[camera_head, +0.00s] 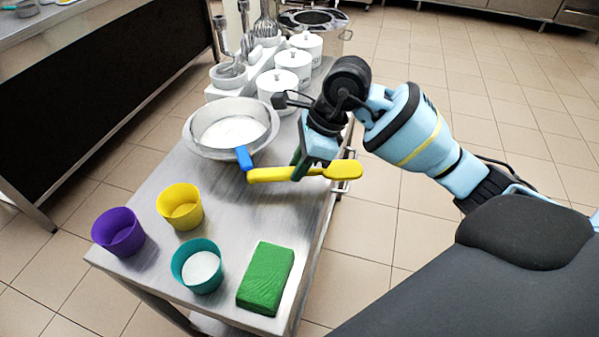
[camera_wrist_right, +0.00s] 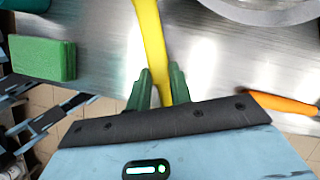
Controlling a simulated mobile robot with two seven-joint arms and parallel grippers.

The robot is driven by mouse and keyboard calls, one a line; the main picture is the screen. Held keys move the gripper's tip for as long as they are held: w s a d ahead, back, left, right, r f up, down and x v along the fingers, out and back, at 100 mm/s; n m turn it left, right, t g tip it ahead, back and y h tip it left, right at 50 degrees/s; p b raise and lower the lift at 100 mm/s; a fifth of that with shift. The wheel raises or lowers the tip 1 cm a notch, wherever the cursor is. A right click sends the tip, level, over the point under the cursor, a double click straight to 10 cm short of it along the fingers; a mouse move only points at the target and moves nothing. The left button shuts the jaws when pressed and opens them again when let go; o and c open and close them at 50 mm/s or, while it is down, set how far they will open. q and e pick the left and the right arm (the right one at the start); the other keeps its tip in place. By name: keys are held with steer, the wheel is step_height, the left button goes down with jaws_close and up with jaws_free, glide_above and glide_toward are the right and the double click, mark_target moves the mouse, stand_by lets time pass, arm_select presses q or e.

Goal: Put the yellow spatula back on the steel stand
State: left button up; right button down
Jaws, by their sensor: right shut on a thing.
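My right gripper (camera_head: 302,165) is shut on the yellow spatula (camera_head: 343,170), near the middle of its length. The spatula lies roughly level across the picture, its broad end to the right, out past the table edge. In the right wrist view the yellow handle (camera_wrist_right: 150,40) runs up from between the green fingers (camera_wrist_right: 160,88). The steel stand (camera_head: 240,215), a steel-topped table, is below it; I cannot tell the height of the gap. My left gripper is not in view.
A metal bowl with white contents (camera_head: 205,147) stands behind the spatula; a blue piece (camera_head: 243,157) shows at its rim. Purple (camera_head: 118,232), yellow (camera_head: 180,206) and teal (camera_head: 197,266) cups and a green block (camera_head: 265,278) stand in front. White canisters (camera_head: 278,88) stand behind. An orange handle (camera_wrist_right: 280,103) lies right.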

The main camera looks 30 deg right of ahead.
mark_target(323, 170)
steer(key=shift+f, duration=1.4)
steer(key=shift+f, duration=0.1)
steer(key=shift+f, duration=0.15)
steer(key=c, duration=1.3)
jaws_free()
steer(key=shift+o, duration=0.2)
steer(key=shift+d+r, duration=0.1)
steer(key=shift+r, duration=0.4)
steer(key=v, duration=1)
steer(key=shift+s+r, duration=0.15)
steer(key=shift+r, duration=0.25)
steer(key=shift+s+d+r+p, duration=0.1)
steer(key=shift+d+r+p, duration=0.1)
steer(key=shift+r+p, duration=0.1)
